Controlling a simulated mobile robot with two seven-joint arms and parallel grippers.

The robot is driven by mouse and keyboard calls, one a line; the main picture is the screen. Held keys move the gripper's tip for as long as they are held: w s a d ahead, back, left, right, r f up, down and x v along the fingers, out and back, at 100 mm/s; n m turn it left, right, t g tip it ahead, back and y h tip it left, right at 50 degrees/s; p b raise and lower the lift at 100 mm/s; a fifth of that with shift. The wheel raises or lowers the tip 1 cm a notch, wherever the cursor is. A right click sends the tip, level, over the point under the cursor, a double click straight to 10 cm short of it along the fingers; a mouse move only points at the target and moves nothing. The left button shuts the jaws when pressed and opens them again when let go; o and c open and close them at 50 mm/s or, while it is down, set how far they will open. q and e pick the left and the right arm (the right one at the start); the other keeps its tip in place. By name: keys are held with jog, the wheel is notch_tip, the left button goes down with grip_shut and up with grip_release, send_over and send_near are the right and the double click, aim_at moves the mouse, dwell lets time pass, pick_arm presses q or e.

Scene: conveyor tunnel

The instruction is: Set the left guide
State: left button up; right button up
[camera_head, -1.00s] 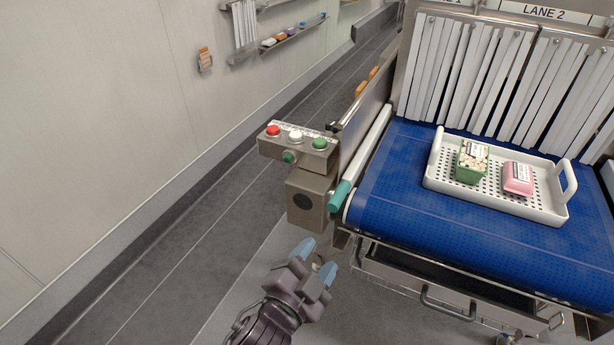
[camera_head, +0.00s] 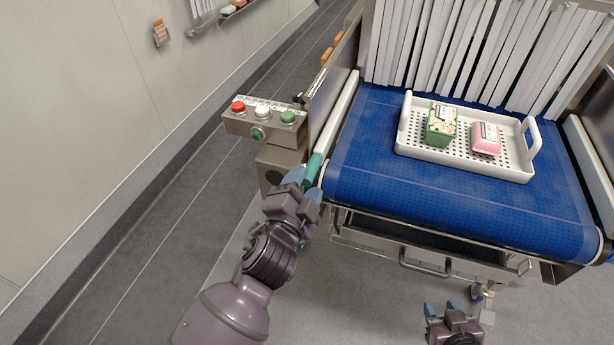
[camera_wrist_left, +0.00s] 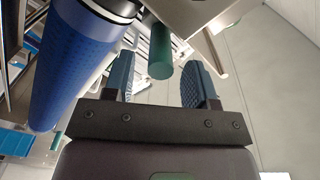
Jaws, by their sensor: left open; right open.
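The left guide (camera_head: 336,122) is a white rail along the belt's left side, ending in a teal grip (camera_head: 312,170) at the near end. My left gripper (camera_head: 304,184) is open just in front of this grip. In the left wrist view the teal grip (camera_wrist_left: 161,52) appears between the two blue fingers (camera_wrist_left: 160,78), with space on both sides; I cannot tell how deep it sits between them. My right gripper (camera_head: 441,308) is open and empty, low in the head view, in front of the conveyor.
A button box (camera_head: 264,120) with red, white and green buttons stands left of the guide. A white tray (camera_head: 408,140) on the blue belt (camera_head: 365,170) carries a green carton (camera_head: 441,125) and a pink pack (camera_head: 486,139). White strip curtains (camera_head: 450,50) hang behind. Floor is clear at left.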

pick_arm(q)
jog(key=shift+x, duration=0.95)
grip_shut()
